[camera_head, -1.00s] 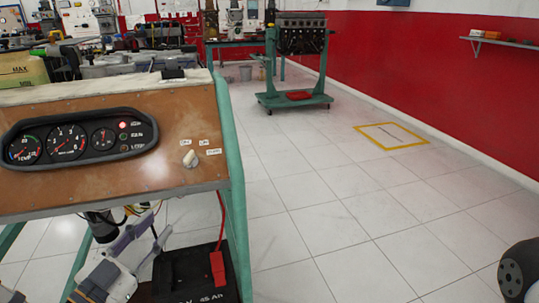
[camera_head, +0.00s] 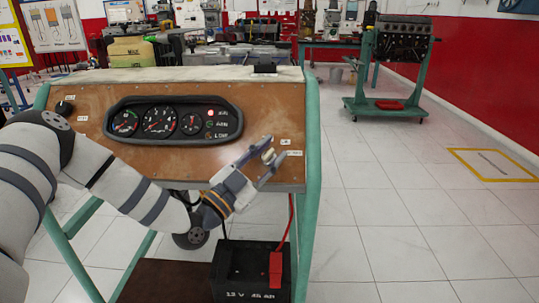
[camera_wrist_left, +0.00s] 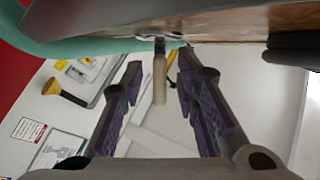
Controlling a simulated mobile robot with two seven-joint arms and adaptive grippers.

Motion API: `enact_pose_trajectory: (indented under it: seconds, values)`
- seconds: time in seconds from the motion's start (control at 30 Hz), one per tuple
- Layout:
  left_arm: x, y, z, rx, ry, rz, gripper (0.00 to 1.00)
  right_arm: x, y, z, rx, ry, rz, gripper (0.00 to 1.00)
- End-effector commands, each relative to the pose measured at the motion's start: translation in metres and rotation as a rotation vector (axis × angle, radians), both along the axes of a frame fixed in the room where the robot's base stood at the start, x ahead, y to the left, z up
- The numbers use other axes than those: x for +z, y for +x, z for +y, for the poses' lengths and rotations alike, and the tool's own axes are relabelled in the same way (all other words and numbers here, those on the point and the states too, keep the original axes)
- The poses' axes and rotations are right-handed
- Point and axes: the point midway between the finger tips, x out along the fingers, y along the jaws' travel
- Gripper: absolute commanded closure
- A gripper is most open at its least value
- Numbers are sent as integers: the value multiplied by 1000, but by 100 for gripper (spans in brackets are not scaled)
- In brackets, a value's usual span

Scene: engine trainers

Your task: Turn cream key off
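The cream key (camera_head: 268,154) sits in the lower right of the brown instrument panel (camera_head: 180,165), beside small white labels too small to read. My left gripper (camera_head: 272,157) reaches it from the lower left, its fingers spread on both sides of the key. In the left wrist view the key (camera_wrist_left: 159,78) shows as a beige bar on a dark stem, between the two open fingers of my left gripper (camera_wrist_left: 157,72). Gaps show on both sides, so the fingers look apart from it. My right gripper is not in view.
The gauge cluster (camera_head: 173,120) has a red light at its right. A black knob (camera_head: 65,107) is at the panel's upper left. Below stands a black battery (camera_head: 245,268) with a red cable (camera_head: 291,225). Green frame legs flank the panel.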

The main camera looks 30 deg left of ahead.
Motion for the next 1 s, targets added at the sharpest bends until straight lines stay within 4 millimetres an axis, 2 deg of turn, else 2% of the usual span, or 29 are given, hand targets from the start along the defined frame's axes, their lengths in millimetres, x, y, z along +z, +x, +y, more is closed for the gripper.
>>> enact_pose_trajectory:
  seconds: [0.1, 0.17, 0.23, 0.27, 0.67, 1.0]
  values:
    - [0, 0, 0, 0, 0, -1, 72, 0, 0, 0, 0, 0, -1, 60]
    - [0, 0, 0, 0, 0, 0, 83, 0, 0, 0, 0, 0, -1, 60]
    - [0, 0, 0, 0, 0, 0, 99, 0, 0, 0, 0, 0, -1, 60]
    - [0, 0, 0, 0, 0, 0, 100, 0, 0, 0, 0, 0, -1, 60]
    - [-2, 0, -1, 24, -25, -13, 100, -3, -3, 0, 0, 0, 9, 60]
    - [-4, 0, -2, 176, -171, -100, 100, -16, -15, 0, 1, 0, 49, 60]
